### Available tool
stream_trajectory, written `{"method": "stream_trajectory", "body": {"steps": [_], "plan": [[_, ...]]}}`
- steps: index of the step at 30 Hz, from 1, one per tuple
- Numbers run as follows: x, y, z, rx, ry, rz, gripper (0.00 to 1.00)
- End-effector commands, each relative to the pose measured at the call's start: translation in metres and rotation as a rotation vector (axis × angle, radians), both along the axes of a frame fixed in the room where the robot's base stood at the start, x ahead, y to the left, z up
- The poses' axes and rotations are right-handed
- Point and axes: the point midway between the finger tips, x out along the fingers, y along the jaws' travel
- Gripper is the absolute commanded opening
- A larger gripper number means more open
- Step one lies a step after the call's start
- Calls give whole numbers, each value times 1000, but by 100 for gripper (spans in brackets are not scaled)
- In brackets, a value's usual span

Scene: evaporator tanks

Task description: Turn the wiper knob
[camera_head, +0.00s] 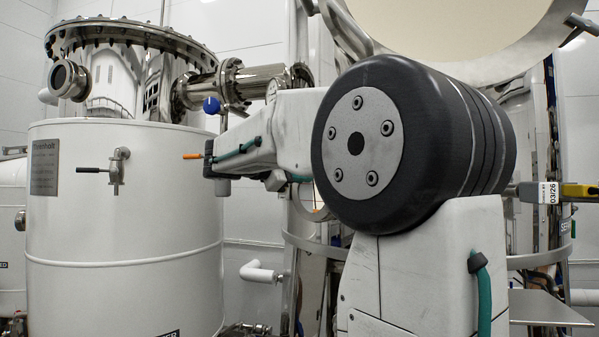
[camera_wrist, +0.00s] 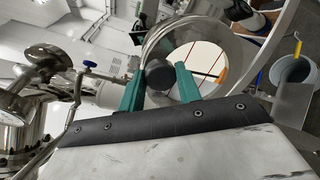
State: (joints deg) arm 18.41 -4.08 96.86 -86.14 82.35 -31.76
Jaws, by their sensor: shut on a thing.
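The wiper knob (camera_wrist: 159,73) is a dark, round knob in the wrist view, in front of a round glass with a wide metal rim (camera_wrist: 225,58). My gripper (camera_wrist: 160,80) has two teal fingers, one on each side of the knob, and is shut on it. The fingers look upright around the knob. The knob's turn angle cannot be told.
A white tank (camera_head: 125,240) with a dark lever (camera_head: 92,170) stands at the left in the head view. Above it are a bolted flange (camera_head: 130,32), metal piping (camera_head: 250,80) and a blue valve knob (camera_head: 211,105). A grey bucket (camera_wrist: 292,70) shows at the wrist view's right.

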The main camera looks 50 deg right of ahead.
Motion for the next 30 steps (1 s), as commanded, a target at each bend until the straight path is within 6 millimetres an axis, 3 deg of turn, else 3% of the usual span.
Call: {"method": "stream_trajectory", "body": {"steps": [30], "plan": [[-2, 1, -4, -112, -899, -5, 11]]}}
